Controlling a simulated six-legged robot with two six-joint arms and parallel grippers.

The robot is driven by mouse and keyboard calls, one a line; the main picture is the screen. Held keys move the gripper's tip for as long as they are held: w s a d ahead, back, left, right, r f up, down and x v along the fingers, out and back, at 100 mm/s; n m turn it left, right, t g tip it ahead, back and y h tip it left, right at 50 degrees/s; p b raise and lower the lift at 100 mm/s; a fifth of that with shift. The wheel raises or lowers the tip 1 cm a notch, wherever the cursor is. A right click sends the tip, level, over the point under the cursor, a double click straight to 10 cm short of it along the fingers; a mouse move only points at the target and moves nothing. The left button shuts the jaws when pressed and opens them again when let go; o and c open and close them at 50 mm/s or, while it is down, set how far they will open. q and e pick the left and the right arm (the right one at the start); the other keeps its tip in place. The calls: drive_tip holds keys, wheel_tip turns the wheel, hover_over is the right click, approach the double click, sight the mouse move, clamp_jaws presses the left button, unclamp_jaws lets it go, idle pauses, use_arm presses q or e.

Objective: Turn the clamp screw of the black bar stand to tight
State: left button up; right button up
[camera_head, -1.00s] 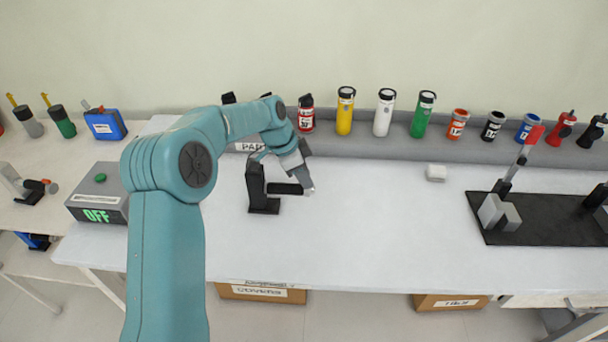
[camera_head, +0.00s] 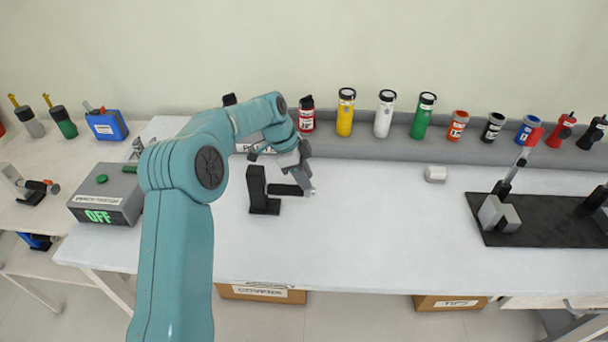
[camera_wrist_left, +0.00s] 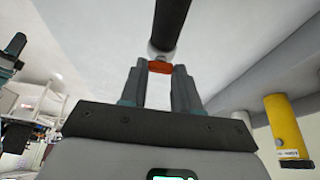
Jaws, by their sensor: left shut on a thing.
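The black bar stand (camera_head: 258,192) stands upright on the white table, with a short black arm reaching right from it. In the left wrist view its black bar (camera_wrist_left: 172,22) comes down from the top to a light round end. My left gripper (camera_head: 309,191) is at the right end of that arm. In the left wrist view my left gripper (camera_wrist_left: 159,72) is shut on a small orange-red piece, the clamp screw (camera_wrist_left: 160,67), just below the bar's end. How far the screw is turned cannot be told. My right gripper is not in view.
A grey box reading OFF (camera_head: 106,200) is left of my arm. A row of bottles and cans stands on the back ledge (camera_head: 400,146). A black mat (camera_head: 480,222) with a fixture is farther right. The table between is clear.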

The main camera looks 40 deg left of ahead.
sight(280, 186)
use_arm(q)
drive_tip(key=o, duration=1.1)
drive_tip(key=shift+c, duration=0.2)
drive_tip(key=p+v, duration=0.1)
drive_tip(key=v, duration=1.5)
drive_tip(key=shift+s, duration=0.15)
drive_tip(key=shift+r, duration=0.15)
drive_tip(key=shift+s, duration=0.1)
